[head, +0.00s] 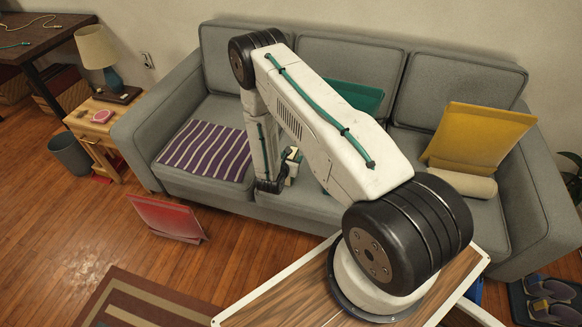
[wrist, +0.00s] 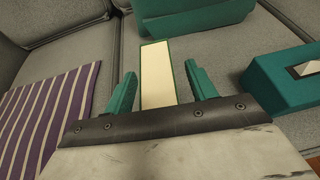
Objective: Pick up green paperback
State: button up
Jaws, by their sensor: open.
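The green paperback (wrist: 156,60) shows in the wrist view as a long cream face with thin green edges, on the grey sofa seat. My gripper (wrist: 161,72) is open, its two teal fingers to the left and right of the paperback in the picture. A gap shows on each side, and nothing is gripped. I cannot tell how far the fingertips are above or beside it. The paperback's near end is hidden by my gripper's dark palm edge. In the head view my arm covers much of the seat there, and I cannot make out the paperback clearly.
A teal box (wrist: 290,80) with a slot on top stands right of my gripper. A teal cushion (wrist: 195,14) is behind the paperback. A striped purple cloth (head: 207,150) lies to the left. A yellow cushion (head: 480,132) and a beige roll (head: 459,181) are at the sofa's right.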

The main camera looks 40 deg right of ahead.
jog(key=shift+d, duration=0.1)
jog(key=shift+c, duration=0.3)
grip_shut()
jog(key=shift+w, duration=0.1)
